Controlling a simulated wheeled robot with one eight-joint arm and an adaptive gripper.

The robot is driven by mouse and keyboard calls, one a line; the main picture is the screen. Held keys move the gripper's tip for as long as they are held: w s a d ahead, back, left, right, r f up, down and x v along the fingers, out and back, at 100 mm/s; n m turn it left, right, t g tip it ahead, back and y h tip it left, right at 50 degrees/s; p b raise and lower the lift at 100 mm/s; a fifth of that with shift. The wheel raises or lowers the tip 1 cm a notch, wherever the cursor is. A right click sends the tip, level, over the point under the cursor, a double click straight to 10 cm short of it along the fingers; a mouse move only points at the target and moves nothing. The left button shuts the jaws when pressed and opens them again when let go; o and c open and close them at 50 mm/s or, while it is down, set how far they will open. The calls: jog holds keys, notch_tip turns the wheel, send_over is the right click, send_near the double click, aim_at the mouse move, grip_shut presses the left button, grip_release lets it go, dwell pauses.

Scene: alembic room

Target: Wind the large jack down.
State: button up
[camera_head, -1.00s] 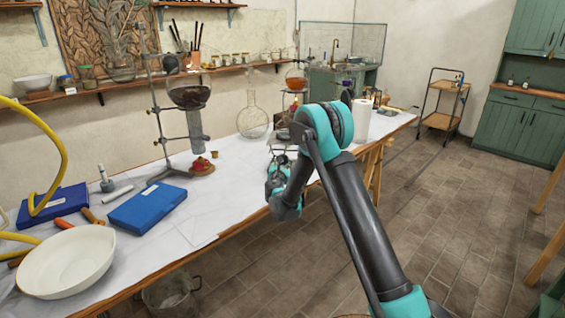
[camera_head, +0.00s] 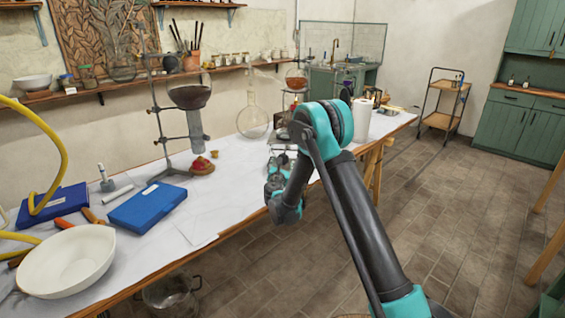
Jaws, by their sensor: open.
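My gripper (camera_head: 281,158) is small in the head view, at the table's front edge beyond my teal and grey wrist. It is open, with no object visible in it. Some metal parts show just behind it, partly covered by my arm; I cannot tell whether they belong to the large jack. A flask of orange liquid (camera_head: 297,78) stands raised behind my elbow, and its support is mostly hidden. I cannot make out the jack's plates or its knob, nor whether my gripper touches it.
The white-covered table (camera_head: 215,205) holds a blue box (camera_head: 147,207), a white bowl (camera_head: 66,262) and a stand with a dark flask (camera_head: 189,96). A round clear flask (camera_head: 252,120) stands left of my elbow. A paper roll (camera_head: 362,120) is right of it.

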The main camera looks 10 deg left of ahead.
jog(key=s, duration=1)
jog(key=shift+s, duration=0.25)
jog(key=s+d+r+m+g+h, duration=0.2)
jog(key=s+d+m+g, duration=0.25)
jog(key=d+m, duration=0.65)
jog(key=s+d+r+m+g+h, duration=0.1)
jog(key=s+d+m+g+h, duration=0.35)
jog(key=d, duration=1.15)
jog(key=s+d+f+m+g+y, duration=0.1)
jog(key=s+m, duration=0.4)
jog(key=s, duration=0.5)
jog(key=s+d+f+m+g+y, duration=0.2)
jog(key=s+m, duration=0.4)
jog(key=s, duration=0.3)
jog(key=s+d+f+m+g+y, duration=0.1)
jog(key=s+d+f+m+y, duration=0.2)
jog(key=s+m, duration=0.3)
jog(key=s+f, duration=0.1)
jog(key=s, duration=0.3)
jog(key=shift+s+g, duration=0.3)
jog(key=shift+g, duration=0.1)
